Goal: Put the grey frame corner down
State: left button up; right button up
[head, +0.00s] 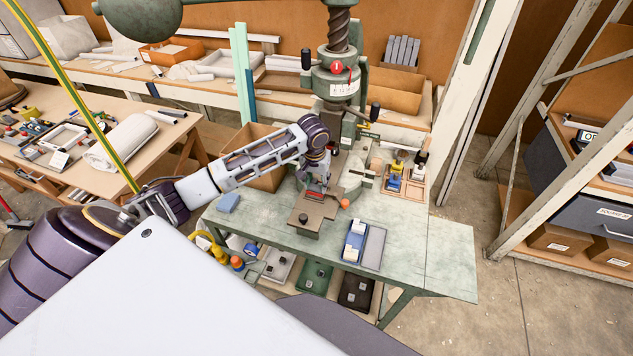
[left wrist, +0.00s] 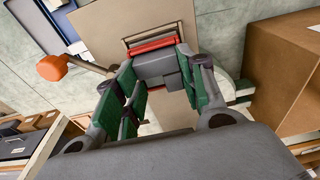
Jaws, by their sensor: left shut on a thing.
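My left gripper (head: 316,180) is over the middle of the green press bench, just in front of the press. In the left wrist view its green-padded fingers (left wrist: 160,95) are shut on a grey block-like part (left wrist: 155,65), the grey frame corner. The part is against or just above a brown plate (left wrist: 105,30) with a red strip (left wrist: 152,45); I cannot tell whether it touches. In the head view the wrist and fingers mostly hide the part. The brown plate (head: 306,216) also shows there. My right gripper is not in view.
An orange ball-ended handle (head: 344,203) sticks out beside the plate. The green press (head: 338,75) stands behind. A blue tray (head: 355,240) is at the right, a cardboard box (head: 258,150) at the left. The bench's right end (head: 445,260) is clear.

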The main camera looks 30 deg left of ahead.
aim_at(315, 187)
pick_arm(q)
jog(key=shift+s+d+f, duration=0.1)
jog(key=shift+s+f, duration=0.15)
jog(key=shift+f, duration=0.3)
jog(key=o, duration=0.9)
jog(key=shift+s+f, duration=0.1)
jog(key=shift+o, duration=0.4)
jog(key=shift+w, duration=0.2)
jog(key=shift+r, duration=0.2)
jog(key=shift+w+r, duration=0.15)
jog(key=shift+r, duration=0.55)
notch_tip(315, 187, up, 12)
jog(key=s+b, duration=0.1)
jog(key=b, duration=0.1)
jog(key=shift+s+f, duration=0.2)
jog(key=shift+d, duration=0.1)
